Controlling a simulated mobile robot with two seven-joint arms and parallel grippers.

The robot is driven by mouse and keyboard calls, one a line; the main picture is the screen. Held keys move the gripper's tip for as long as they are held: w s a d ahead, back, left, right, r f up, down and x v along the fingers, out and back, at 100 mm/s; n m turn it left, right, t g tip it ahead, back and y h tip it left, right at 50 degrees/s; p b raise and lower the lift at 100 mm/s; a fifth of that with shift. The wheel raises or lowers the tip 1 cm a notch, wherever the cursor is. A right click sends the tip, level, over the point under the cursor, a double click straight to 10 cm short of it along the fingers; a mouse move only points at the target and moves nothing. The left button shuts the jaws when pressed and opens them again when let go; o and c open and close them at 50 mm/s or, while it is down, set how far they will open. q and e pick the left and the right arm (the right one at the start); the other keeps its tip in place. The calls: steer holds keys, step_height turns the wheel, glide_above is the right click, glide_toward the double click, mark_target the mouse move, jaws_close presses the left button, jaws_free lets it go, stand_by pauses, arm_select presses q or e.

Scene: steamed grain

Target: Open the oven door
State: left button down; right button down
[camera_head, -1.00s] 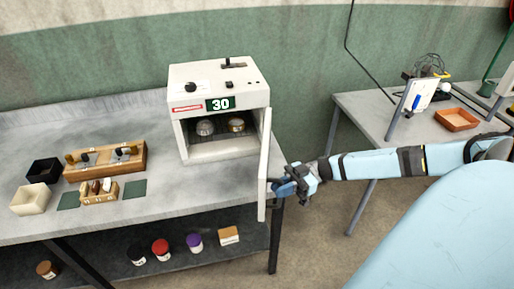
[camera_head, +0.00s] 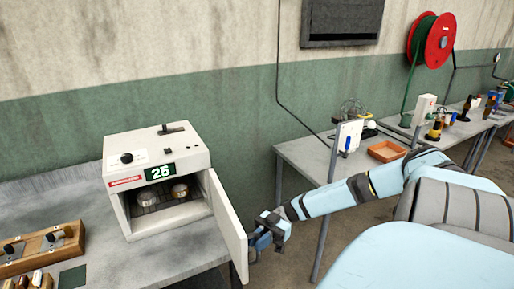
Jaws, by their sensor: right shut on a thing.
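The white oven (camera_head: 160,179) stands on the grey table, with a display that reads 25. Its door (camera_head: 228,225) is swung open on the right side and sticks out toward me. Inside the oven, two small round metal containers (camera_head: 178,190) sit on a rack. My right gripper (camera_head: 256,241) is at the outer edge of the door, shut on it at the far side. The exact grip point is hidden behind the door. My left gripper is not in view.
A wooden rack (camera_head: 42,250) and a dark green mat (camera_head: 72,278) lie on the table at the left. A second table (camera_head: 305,150) with an orange tray (camera_head: 386,151) stands to the right. A gap of floor separates the tables.

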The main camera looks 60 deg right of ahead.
steer(key=c, duration=1.1)
jaws_free()
steer(key=shift+c, duration=0.2)
steer(key=s+d+b, duration=0.1)
steer(key=d+b, duration=0.2)
steer(key=d, duration=1)
steer(key=shift+s+d, duration=0.3)
steer(key=shift+d, duration=0.05)
